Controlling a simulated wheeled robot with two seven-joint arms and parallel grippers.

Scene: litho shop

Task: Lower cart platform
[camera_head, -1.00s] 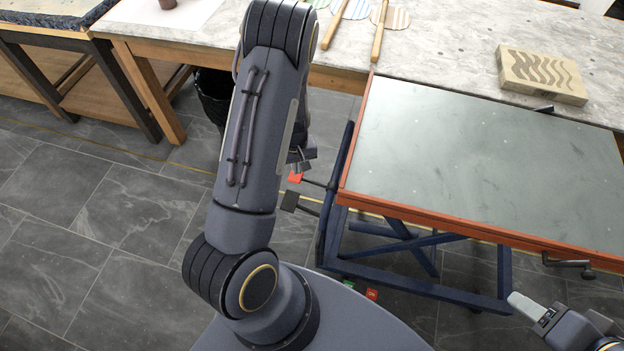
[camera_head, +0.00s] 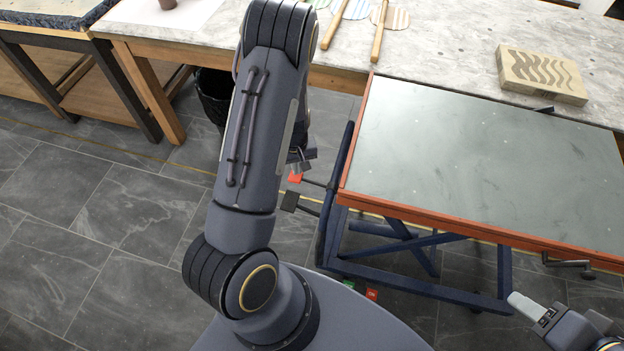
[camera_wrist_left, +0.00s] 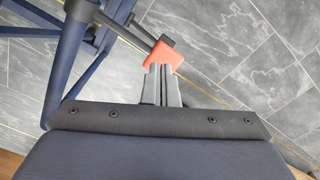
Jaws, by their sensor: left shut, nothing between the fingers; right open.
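The cart has a grey platform (camera_head: 480,160) with an orange-red rim, level and beside the stone-topped bench. Its blue frame (camera_head: 400,281) stands on the floor below. A red pedal (camera_head: 295,177) and a black pedal (camera_head: 289,202) stick out at the cart's left end. In the left wrist view, my left gripper (camera_wrist_left: 161,70) is shut and empty, with its fingertips at the edge of the red pedal (camera_wrist_left: 167,54); they look to be touching it. My left arm partly hides this place in the head view. My right gripper (camera_head: 522,303) is open, near the cart's front right, partly out of frame.
A crank handle (camera_head: 570,265) hangs under the front rim. The bench (camera_head: 450,40) behind carries a patterned stone block (camera_head: 541,74) and wooden-handled tools. A dark bin (camera_head: 213,95) stands beneath it. The tiled floor at left is clear.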

